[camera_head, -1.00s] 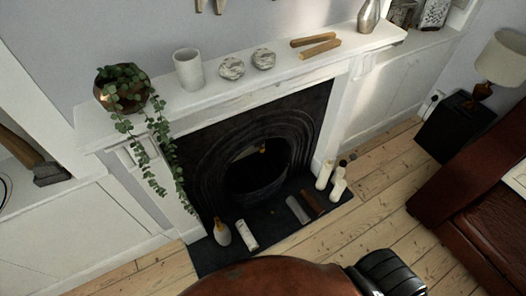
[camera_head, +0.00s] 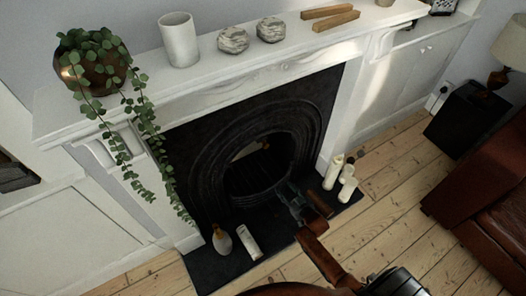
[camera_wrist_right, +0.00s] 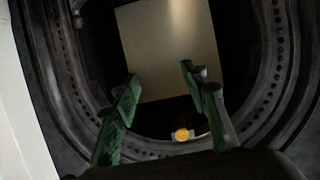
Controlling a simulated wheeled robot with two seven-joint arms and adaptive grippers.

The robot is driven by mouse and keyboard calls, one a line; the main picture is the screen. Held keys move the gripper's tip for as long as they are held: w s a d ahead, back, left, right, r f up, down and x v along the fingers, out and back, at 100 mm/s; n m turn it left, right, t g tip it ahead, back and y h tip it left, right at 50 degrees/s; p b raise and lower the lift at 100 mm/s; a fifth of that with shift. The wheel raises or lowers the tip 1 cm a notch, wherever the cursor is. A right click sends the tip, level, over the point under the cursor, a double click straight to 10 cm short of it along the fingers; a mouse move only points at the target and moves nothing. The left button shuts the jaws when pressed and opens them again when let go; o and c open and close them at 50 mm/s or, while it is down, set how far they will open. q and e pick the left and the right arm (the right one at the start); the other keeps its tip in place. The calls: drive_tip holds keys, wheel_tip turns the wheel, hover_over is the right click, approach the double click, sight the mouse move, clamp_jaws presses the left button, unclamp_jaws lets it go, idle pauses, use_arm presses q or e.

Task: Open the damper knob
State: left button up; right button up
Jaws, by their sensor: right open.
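The damper knob (camera_wrist_right: 182,134) is a small round yellow knob low in the right wrist view, inside the dark fireplace opening. In that view it appears between my right gripper's two green fingers, below their tips; I see no contact. My right gripper (camera_wrist_right: 160,76) is open and empty. In the head view the right gripper (camera_head: 291,196) reaches in front of the lower right of the black fireplace (camera_head: 207,140). A pale plate (camera_wrist_right: 170,45) fills the top of the opening in the wrist view. My left gripper is not in view.
White candles (camera_head: 347,182) stand right of the opening on the dark hearth (camera_head: 220,268). A small vase (camera_head: 222,240) and a white candle (camera_head: 249,241) stand at its left. A trailing plant (camera_head: 92,65) hangs from the white mantel (camera_head: 225,85). A brown leather sofa (camera_head: 475,205) is at right.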

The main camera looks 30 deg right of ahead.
sight(267, 147)
drive_tip(key=w+r+t+b, duration=0.2)
drive_tip(key=w+r, duration=0.2)
drive_tip(key=r, duration=0.3)
drive_tip(key=w+r+t+b, duration=0.1)
drive_tip(key=w+r+t, duration=0.1)
drive_tip(key=w+r, duration=0.45)
drive_tip(key=w+b, duration=0.1)
drive_tip(key=w, duration=0.1)
drive_tip(key=w+r+b, duration=0.1)
drive_tip(key=w, duration=0.2)
drive_tip(key=shift+b, duration=0.35)
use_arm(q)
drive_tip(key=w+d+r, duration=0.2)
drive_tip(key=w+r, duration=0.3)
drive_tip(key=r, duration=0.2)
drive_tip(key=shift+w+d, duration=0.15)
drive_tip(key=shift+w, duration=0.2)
use_arm(e)
drive_tip(key=shift+w, duration=0.3)
clamp_jaws()
